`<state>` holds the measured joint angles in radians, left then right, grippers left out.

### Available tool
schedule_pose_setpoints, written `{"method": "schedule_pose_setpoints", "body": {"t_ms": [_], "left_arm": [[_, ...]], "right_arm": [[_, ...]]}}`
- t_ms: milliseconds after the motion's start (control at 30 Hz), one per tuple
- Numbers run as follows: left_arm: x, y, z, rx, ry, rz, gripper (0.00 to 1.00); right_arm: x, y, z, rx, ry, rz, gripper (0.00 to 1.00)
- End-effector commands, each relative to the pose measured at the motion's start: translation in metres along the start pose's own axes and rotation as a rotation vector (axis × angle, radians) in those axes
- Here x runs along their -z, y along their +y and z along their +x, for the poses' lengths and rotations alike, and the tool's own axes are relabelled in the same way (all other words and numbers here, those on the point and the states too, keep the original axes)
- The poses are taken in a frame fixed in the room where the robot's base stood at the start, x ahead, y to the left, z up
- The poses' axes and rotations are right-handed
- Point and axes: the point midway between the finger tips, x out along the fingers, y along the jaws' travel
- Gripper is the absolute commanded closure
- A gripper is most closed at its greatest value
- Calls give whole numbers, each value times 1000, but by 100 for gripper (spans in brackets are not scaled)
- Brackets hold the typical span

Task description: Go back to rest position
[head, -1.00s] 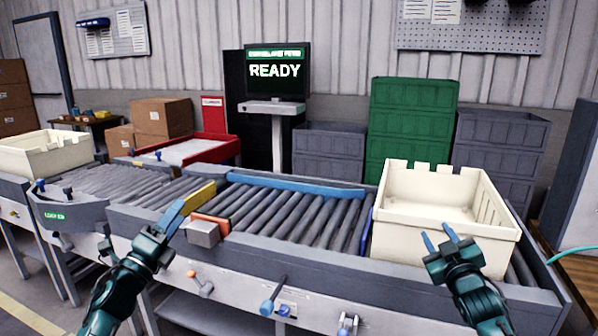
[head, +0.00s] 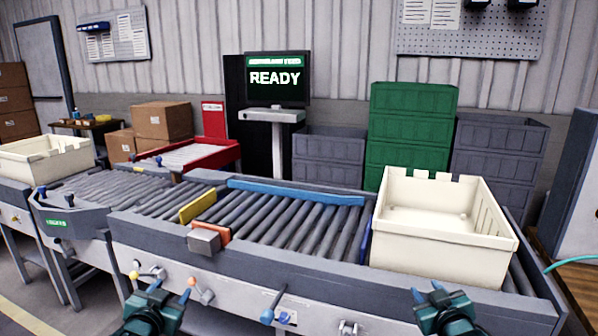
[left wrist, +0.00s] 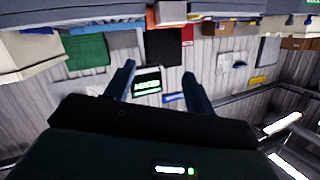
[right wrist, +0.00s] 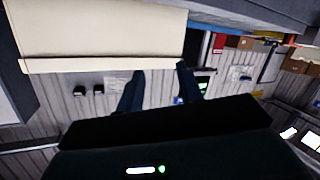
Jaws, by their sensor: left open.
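My left gripper (head: 172,288) is low at the bottom edge of the head view, in front of the conveyor's front panel. Its two fingers stand apart with nothing between them in the left wrist view (left wrist: 160,85). My right gripper (head: 428,292) is low at the bottom right, in front of the conveyor and below the cream bin (head: 445,262). Its fingers also stand apart and empty in the right wrist view (right wrist: 162,78). Most of both arms is out of view.
The roller conveyor (head: 300,264) runs across the front, with a yellow bar (head: 198,206), a grey block with orange edge (head: 204,240) and a blue-handled lever (head: 268,316). Another cream bin (head: 45,160) sits far left. A screen (head: 276,78) reads READY.

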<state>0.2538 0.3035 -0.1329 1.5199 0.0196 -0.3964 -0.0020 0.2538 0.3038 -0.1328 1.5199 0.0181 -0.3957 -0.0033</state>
Motion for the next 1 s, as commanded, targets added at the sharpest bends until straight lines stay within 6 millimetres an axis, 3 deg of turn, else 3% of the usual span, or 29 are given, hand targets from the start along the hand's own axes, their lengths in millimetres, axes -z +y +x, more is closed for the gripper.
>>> {"method": "schedule_pose_setpoints", "body": {"t_ms": [33,167,300,400,533,700,1000], "left_arm": [[-23,23,-16,-34,-28,-6,45],[-74,78,-68,-122,-97,-35,45],[-121,137,-143,-219,-182,-90,45],[-141,168,-196,-272,-239,-137,45],[-153,192,-249,-315,-297,-189,45],[-157,205,-283,-339,-334,-225,45],[-158,207,-287,-342,-339,-229,45]], "right_arm": [[-23,-23,-16,35,-28,7,64],[-74,-79,-68,123,-97,36,64],[-120,-137,-143,220,-183,92,64],[-141,-168,-196,273,-240,139,64],[-153,-193,-249,316,-297,192,64],[-156,-206,-283,340,-334,228,64],[-157,-208,-287,343,-340,232,64]]}}
